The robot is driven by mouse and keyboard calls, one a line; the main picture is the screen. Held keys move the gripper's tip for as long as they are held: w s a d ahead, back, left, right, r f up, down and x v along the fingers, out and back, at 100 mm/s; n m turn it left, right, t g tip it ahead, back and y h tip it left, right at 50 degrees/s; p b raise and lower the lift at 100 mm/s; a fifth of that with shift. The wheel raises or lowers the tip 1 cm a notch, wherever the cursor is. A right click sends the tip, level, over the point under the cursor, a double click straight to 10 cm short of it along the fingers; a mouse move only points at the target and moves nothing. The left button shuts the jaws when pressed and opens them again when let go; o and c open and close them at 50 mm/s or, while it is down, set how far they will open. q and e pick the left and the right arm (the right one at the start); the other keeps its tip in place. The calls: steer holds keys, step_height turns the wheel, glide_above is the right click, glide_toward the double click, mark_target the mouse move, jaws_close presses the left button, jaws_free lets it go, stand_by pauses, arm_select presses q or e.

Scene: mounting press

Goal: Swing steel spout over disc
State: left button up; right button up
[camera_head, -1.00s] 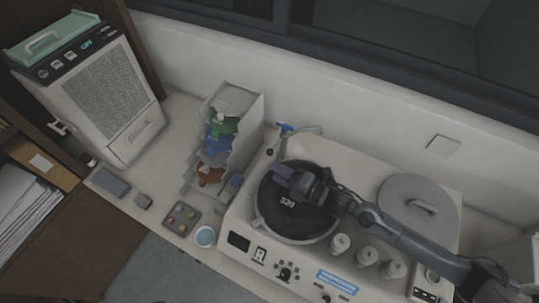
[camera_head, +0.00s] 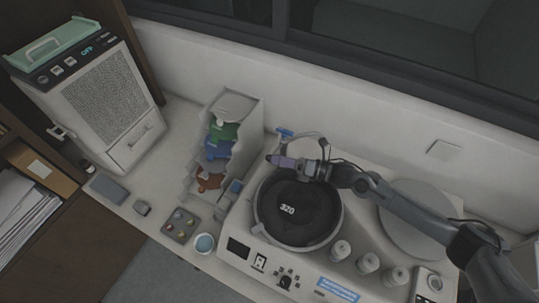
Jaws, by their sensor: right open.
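The black round disc (camera_head: 298,222), marked 320, lies in the round bowl on top of the white machine (camera_head: 238,226). A tap with a blue handle (camera_head: 284,133) stands behind the bowl. The steel spout is small and dim near the tap, and my right gripper partly hides that area, so I cannot tell its exact direction. My right gripper (camera_head: 271,159) is open at the far left edge of the bowl, just in front of the tap. I cannot tell whether it touches the spout. My left gripper is not in view.
A grey round lid (camera_head: 417,222) lies at the machine's right, partly behind my right arm. Several white knobbed cylinders (camera_head: 341,251) stand along the front.

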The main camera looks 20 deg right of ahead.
steer(key=shift+p+x, duration=0.35)
steer(key=shift+x, duration=1.55)
jaws_close()
